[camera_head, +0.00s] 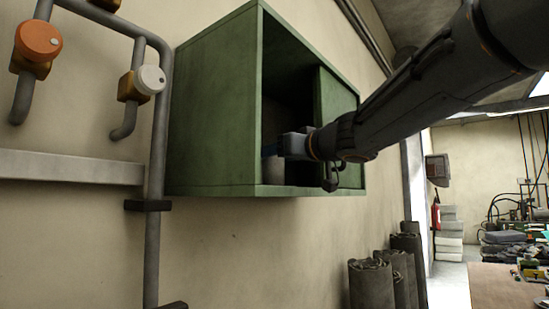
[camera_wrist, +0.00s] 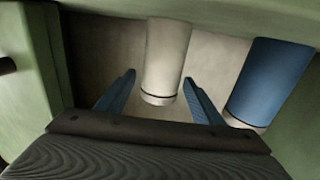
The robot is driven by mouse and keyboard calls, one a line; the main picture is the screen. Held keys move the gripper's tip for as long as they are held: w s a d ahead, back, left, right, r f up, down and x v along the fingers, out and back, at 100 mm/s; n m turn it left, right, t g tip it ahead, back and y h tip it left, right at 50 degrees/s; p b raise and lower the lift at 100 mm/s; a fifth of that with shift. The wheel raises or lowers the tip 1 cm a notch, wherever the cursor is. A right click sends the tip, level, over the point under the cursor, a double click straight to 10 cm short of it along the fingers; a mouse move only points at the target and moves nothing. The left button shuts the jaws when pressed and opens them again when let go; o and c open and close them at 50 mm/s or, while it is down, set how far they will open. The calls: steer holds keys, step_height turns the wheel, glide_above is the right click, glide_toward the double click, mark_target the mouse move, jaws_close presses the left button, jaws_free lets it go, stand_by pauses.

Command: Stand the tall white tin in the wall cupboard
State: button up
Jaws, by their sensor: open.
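The green wall cupboard (camera_head: 212,120) hangs on the wall, its left part open and dark inside. My gripper (camera_head: 270,149) reaches in through the opening. In the wrist view the white tin (camera_wrist: 167,55) stands inside the cupboard, between and just beyond the blue fingertips of my gripper (camera_wrist: 159,77). The fingers are spread, with gaps showing on both sides of the tin. A pale part of a tin (camera_head: 275,181) shows below the gripper in the head view, and the rest is hidden.
A blue tin (camera_wrist: 268,80) stands close to the right finger in the wrist view. A door panel (camera_head: 338,125) covers the cupboard's right part. Pipes with an orange knob (camera_head: 39,41) and white knob (camera_head: 150,80) run left of it.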

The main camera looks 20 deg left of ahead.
steer(key=b+v, duration=0.1)
steer(key=v, duration=1.1)
